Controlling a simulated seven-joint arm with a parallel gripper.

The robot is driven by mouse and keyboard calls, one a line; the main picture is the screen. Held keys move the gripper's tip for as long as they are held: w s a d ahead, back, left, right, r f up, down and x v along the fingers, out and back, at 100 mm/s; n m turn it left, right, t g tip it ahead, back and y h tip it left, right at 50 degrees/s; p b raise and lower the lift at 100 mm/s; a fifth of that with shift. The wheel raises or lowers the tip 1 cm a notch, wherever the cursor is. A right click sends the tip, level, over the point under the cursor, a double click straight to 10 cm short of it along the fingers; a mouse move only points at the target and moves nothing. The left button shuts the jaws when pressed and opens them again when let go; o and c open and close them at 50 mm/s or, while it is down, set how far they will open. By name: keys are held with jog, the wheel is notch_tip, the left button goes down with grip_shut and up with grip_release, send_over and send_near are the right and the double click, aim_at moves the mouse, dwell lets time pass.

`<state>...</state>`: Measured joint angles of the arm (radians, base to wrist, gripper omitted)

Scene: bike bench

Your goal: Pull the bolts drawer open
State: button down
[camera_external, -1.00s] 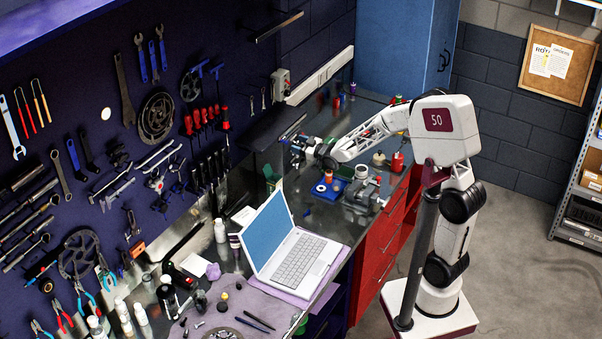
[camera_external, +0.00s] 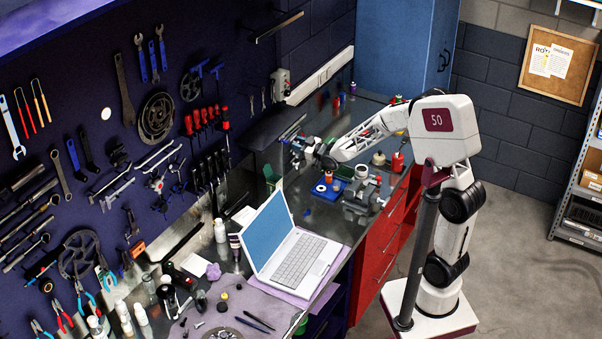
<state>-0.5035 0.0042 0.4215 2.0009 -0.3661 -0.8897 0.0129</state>
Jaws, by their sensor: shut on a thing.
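My gripper (camera_external: 304,152) is over the far part of the workbench, close to the back wall, and is small in the view. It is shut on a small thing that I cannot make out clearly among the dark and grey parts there. The bolts drawer cannot be told apart for sure, and no label is readable. Red drawer fronts (camera_external: 381,243) show under the bench's front edge, away from my gripper, and look closed.
A blue tray with an orange ring (camera_external: 327,189) and a grey vise (camera_external: 362,199) stand near my arm. An open laptop (camera_external: 294,258) is further left. Bottles crowd the bench's left end. Tools hang on the dark wall.

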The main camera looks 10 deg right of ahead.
jog(key=v, duration=1)
jog(key=shift+s+d, duration=0.25)
jog(key=shift+d, duration=0.05)
jog(key=c, duration=0.7)
grip_release()
jog(key=shift+c, duration=0.2)
jog(key=shift+s+d, duration=0.1)
jog(key=s+d+r, duration=0.3)
jog(key=r, duration=0.4)
jog(key=shift+s+d, duration=0.15)
jog(key=shift+s, duration=0.05)
